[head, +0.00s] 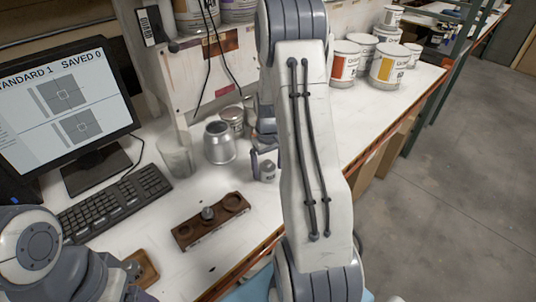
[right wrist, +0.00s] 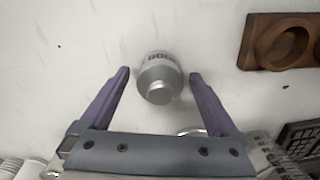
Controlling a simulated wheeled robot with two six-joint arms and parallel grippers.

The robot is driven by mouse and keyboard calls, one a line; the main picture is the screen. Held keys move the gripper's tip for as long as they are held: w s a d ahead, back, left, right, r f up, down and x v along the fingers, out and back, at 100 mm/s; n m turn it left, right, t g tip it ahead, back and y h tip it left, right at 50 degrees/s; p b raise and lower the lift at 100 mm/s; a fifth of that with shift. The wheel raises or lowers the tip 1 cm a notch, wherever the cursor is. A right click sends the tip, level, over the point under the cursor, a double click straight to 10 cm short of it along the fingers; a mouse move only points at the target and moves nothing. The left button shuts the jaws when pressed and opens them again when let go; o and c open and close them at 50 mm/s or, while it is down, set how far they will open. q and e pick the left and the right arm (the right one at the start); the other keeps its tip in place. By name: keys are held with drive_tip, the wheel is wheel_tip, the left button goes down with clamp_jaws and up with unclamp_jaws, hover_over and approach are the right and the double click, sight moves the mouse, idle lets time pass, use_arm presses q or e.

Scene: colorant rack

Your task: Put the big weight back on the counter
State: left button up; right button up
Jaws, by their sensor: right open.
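The big weight (head: 268,171) is a silver-grey cylinder with a narrower knob and dark markings. It stands on the white counter (head: 290,215). In the right wrist view the weight (right wrist: 159,80) sits between the fingertips, with a gap on each side. My right gripper (right wrist: 160,75) is open around it; in the head view the gripper (head: 263,163) is partly hidden by my own arm. A dark wooden weight block (head: 184,236) with round recesses lies nearer, with a small grey weight (head: 208,213) in it. My left arm shows at the lower left; its fingers cannot be seen.
A metal can (head: 219,143) and a clear cup (head: 175,155) stand just left of the weight. A keyboard (head: 115,203) and monitor (head: 65,110) are at the left. Paint cans (head: 387,66) stand at the back right. The counter right of my arm is clear.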

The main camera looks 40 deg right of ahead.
sight(268, 162)
wheel_tip(268, 162, up, 11)
drive_tip(key=shift+r+b, duration=0.1)
drive_tip(key=shift+b, duration=0.8)
drive_tip(key=s+a+r+n, duration=0.2)
drive_tip(key=s+a+n, duration=0.1)
drive_tip(key=a, duration=0.9)
drive_tip(key=s+a+r+n, duration=0.1)
drive_tip(key=s+a+n, duration=0.15)
drive_tip(key=a, duration=1.05)
drive_tip(key=s+a+n, duration=0.2)
drive_tip(key=s+a, duration=0.2)
drive_tip(key=s, duration=0.4)
drive_tip(key=s+a+n+y, duration=0.1)
drive_tip(key=s+a, duration=0.4)
drive_tip(key=s, duration=0.2)
drive_tip(key=shift+s+f+n, duration=0.2)
drive_tip(key=shift+s+n, duration=0.15)
